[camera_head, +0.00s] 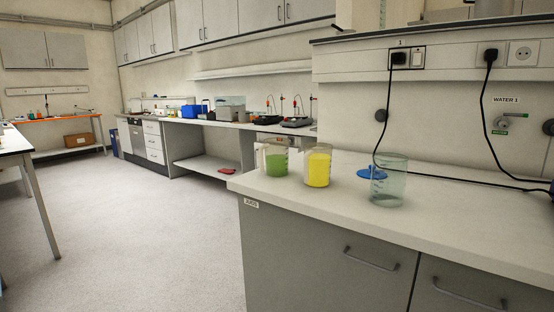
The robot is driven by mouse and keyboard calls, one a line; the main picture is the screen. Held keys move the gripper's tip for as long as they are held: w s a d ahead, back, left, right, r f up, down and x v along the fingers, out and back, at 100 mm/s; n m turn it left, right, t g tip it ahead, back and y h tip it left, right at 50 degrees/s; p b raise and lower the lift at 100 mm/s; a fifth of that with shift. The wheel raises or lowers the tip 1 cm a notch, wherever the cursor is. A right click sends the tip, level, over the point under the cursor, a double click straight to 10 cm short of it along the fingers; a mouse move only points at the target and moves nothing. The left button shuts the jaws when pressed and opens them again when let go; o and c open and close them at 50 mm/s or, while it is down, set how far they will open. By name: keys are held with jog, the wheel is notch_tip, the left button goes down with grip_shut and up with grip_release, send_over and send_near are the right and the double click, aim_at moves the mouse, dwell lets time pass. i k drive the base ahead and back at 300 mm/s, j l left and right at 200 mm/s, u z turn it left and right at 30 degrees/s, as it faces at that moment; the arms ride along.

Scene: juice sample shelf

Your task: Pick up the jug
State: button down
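Two jugs stand upright near the left end of the white counter (450,212). The left jug (276,163) holds green liquid and has a pale handle on its left. The right jug (317,167) holds yellow liquid and stands close beside it. A clear beaker-like vessel (389,187) stands further right and looks empty or nearly so. A blue disc, perhaps a lid (370,174), shows beside or behind it; I cannot tell which. My gripper does not show in this view, and nothing is seen touching the jugs.
Black cables (377,130) hang from wall sockets and trail along the counter's back right. Grey cabinets with handles (370,259) are below the counter. Open grey floor (160,235) lies to the left. A table (15,142) stands at the far left.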

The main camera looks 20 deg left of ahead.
aim_at(276, 149)
jog(key=i+l+u, duration=0.4)
jog(key=i, duration=0.35)
jog(key=i+l+u, duration=0.35)
jog(key=i+l, duration=0.2)
jog(key=i, duration=0.15)
